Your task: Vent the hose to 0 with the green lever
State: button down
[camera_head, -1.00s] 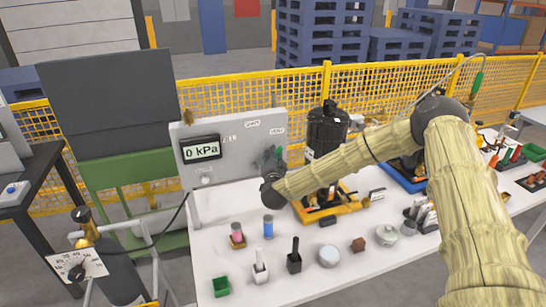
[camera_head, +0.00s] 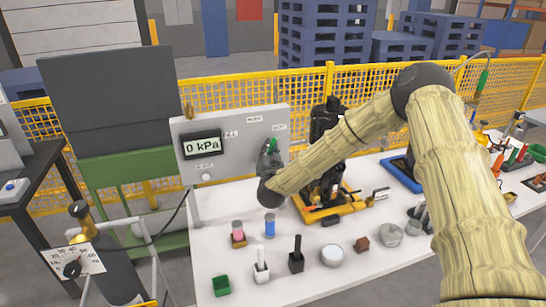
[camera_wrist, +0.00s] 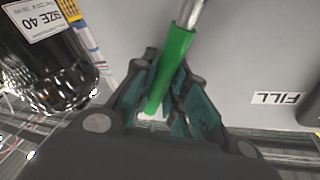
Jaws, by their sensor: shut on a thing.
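The green lever (camera_wrist: 178,60) is on the grey panel (camera_head: 235,165), and its green grip lies between my gripper's fingers in the wrist view. My gripper (camera_head: 268,153) is shut on it at the panel's right side, just below the VENT label (camera_head: 279,127). The lever's green (camera_head: 272,145) shows a little at the fingertips in the head view. The display (camera_head: 203,145) on the panel reads 0 kPa. SHUT (camera_head: 254,119) and FILL (camera_head: 231,134) labels are further left. A dark hose or cable (camera_head: 172,219) runs from the panel's left side towards a dial stand.
A black cylinder (camera_wrist: 45,65) labelled SIZE 40 is close beside my gripper. A dial (camera_head: 74,264) stands at lower left. A yellow mesh fence (camera_head: 230,95) runs behind.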

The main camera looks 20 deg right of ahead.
jog(key=shift+s+a+r+n+t+y+b, duration=0.15)
jog(key=shift+a+n+t+b, duration=0.1)
jog(key=shift+a+n+b, duration=0.65)
jog(key=shift+w+a+r+n+t+y+b, duration=0.1)
jog(key=shift+a+n+t+y+b, duration=0.2)
jog(key=shift+n+b, duration=0.7)
jog(key=shift+s+a+r+n+t+y+b, duration=0.15)
jog(key=shift+a+n+t+b, duration=0.4)
jog(key=shift+n, duration=0.85)
jog(key=shift+w+a, duration=0.1)
jog(key=shift+a, duration=0.1)
jog(key=c, duration=1.4)
grip_release()
jog(key=v, duration=1.2)
jog(key=shift+r, duration=0.2)
